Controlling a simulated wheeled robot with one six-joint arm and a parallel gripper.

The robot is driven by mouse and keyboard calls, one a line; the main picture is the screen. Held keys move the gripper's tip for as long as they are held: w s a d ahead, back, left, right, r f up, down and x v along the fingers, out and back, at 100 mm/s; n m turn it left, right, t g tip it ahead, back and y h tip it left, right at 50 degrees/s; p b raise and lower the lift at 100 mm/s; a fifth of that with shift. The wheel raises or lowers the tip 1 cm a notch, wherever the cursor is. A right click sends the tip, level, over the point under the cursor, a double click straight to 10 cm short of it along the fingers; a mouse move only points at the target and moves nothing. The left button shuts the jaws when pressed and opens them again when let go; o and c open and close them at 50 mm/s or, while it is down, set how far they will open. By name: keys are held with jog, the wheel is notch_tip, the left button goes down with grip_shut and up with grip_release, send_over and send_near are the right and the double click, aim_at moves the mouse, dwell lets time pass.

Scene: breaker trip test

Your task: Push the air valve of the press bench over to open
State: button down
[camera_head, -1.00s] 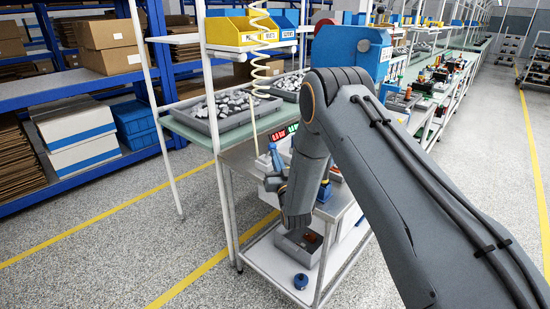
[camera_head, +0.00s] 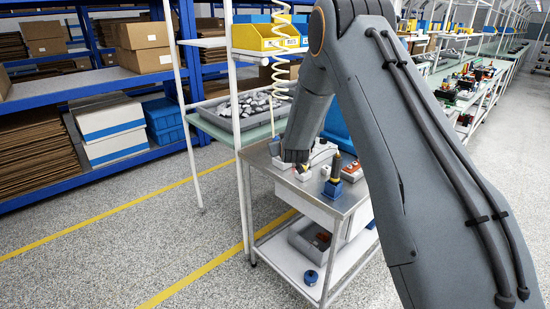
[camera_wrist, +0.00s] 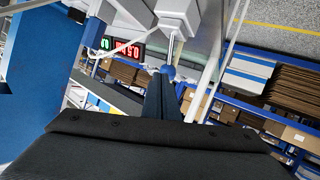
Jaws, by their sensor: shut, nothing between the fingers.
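In the wrist view a pale grey valve body (camera_wrist: 181,14) is at the top, with a thin metal lever (camera_wrist: 171,47) coming from it. The lever ends in a blue knob (camera_wrist: 168,71). My gripper (camera_wrist: 161,82) is shut and empty, its dark fingertips right at the knob; I cannot tell if they touch. In the head view my arm reaches down over the steel bench top (camera_head: 262,158); my fingers and the valve cannot be made out clearly there.
A blue block with a dark, yellow-ringed handle (camera_head: 333,186) stands on the bench, right of my wrist. A grey bin (camera_head: 308,238) and a blue round part (camera_head: 310,278) sit on the lower shelf. Lit red digits (camera_wrist: 129,50) show in the wrist view. Floor left of the bench is clear.

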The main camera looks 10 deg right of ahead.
aim_at(275, 138)
jog(key=shift+w+a+r+g+b, duration=0.1)
jog(key=shift+w+a+g+b, duration=0.1)
jog(key=shift+w+a+b, duration=0.4)
jog(key=shift+w+a+g+b, duration=0.2)
jog(key=shift+w+a+b, duration=0.2)
jog(key=shift+w+b, duration=0.25)
jog(key=shift+w+r, duration=0.15)
jog(key=shift+r, duration=0.1)
jog(key=shift+r+p, duration=0.4)
jog(key=shift+r, duration=0.25)
